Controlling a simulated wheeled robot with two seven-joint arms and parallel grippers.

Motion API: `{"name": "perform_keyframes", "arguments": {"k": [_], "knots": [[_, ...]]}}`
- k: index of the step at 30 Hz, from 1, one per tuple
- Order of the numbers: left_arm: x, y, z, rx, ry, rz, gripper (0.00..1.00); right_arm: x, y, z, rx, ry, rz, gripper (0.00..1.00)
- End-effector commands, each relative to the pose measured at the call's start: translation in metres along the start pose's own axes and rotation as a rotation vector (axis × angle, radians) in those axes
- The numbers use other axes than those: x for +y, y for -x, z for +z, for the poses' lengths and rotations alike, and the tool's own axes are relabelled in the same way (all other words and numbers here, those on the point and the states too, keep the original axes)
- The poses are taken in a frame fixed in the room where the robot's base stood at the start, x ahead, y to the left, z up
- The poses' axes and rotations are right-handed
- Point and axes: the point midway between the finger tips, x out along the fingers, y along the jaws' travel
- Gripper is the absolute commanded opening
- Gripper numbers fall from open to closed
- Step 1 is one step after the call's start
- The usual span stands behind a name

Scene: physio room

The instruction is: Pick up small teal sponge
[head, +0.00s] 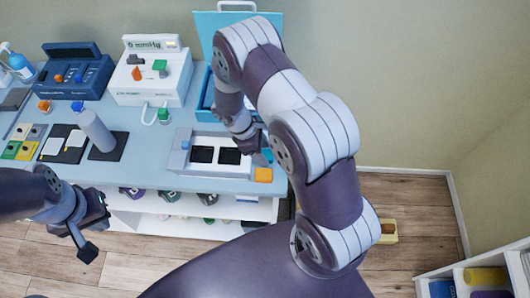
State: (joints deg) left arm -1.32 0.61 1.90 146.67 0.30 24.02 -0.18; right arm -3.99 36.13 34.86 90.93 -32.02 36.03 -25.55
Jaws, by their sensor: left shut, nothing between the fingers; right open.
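A small teal-blue piece (262,159), probably the sponge, shows at the right end of the blue table top, just behind an orange block (263,175). It is partly covered by my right gripper (254,148). This gripper points down just above or at it, and its fingertips are too small and overlapped to tell whether they touch the piece. The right gripper is open. My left gripper (86,246) is at the lower left, in front of the table edge, shut and empty.
A white tray (181,160) with dark pads lies left of my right gripper. An open blue box (207,95) stands behind it. White and navy device boxes (150,88), a grey cylinder (97,130) and coloured cards fill the table's left. Shelves with several items are below.

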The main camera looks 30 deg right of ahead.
Motion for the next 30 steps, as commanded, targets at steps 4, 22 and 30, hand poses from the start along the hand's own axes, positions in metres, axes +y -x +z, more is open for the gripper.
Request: {"name": "perform_keyframes", "arguments": {"k": [4,22,30], "knots": [[0.000,0.001,0.000,-0.001,0.000,0.000,0.00,0.000,-0.010,0.000,0.001,-0.002,0.000,0.55],[0.000,0.000,0.000,-0.001,0.000,0.000,0.00,0.000,-0.008,0.000,0.001,-0.002,0.001,0.13],[0.000,-0.008,0.001,-0.001,0.000,0.000,0.00,0.001,0.023,0.012,0.003,-0.003,0.005,0.13]]}}
